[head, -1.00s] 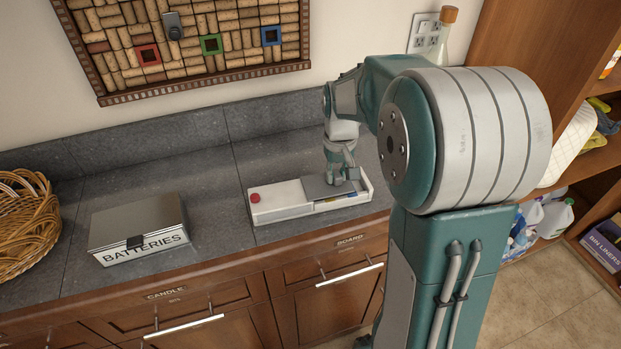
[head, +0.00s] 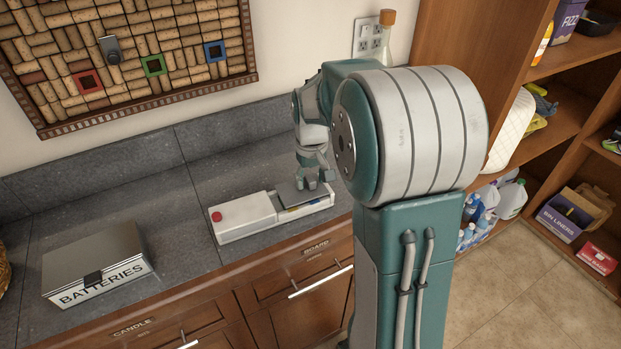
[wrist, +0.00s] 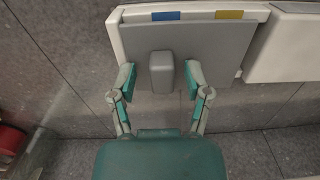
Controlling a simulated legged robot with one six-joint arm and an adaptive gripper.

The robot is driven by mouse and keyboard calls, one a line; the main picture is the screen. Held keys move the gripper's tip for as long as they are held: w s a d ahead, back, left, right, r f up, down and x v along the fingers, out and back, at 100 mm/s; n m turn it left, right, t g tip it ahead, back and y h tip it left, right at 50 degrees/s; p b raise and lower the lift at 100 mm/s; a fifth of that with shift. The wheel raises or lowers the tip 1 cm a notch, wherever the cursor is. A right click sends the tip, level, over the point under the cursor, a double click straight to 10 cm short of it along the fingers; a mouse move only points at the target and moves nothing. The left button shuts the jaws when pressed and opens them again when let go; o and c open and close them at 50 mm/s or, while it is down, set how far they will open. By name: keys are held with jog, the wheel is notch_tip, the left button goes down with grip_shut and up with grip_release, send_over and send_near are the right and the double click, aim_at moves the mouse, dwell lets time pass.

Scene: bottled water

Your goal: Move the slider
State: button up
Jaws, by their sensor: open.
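The slider is a grey plate (head: 292,197) on the right part of a long white box (head: 245,229) on the counter. In the wrist view, the plate (wrist: 215,50) carries a raised grey knob (wrist: 161,76). My gripper (head: 313,182) is over the plate. In the wrist view, my gripper (wrist: 160,72) is open with one finger on each side of the knob, and gaps show between them. Blue (wrist: 165,15) and yellow (wrist: 229,14) patches show on the box past the plate's edge. A red button (head: 217,216) is at the box's left end.
A grey box labelled BATTERIES (head: 98,262) stands at the left on the dark counter (head: 175,235). A corkboard (head: 125,60) hangs on the wall behind. Wooden shelves (head: 440,60) stand at the right. The counter between the two boxes is clear.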

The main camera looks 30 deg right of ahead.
aim_at(311, 178)
notch_tip(311, 178, up, 12)
dwell(0.5)
dwell(0.3)
jog(key=s+a+t, duration=0.2)
jog(key=s+a, duration=0.4)
jog(key=s, duration=0.4)
jog(key=s+a+f+t, duration=0.1)
jog(key=s+a+t, duration=0.2)
jog(key=s+a, duration=0.3)
jog(key=s, duration=0.4)
jog(key=shift+s+a+n+t, duration=0.2)
jog(key=shift+n+t, duration=0.1)
jog(key=shift+n, duration=0.1)
dwell(1.7)
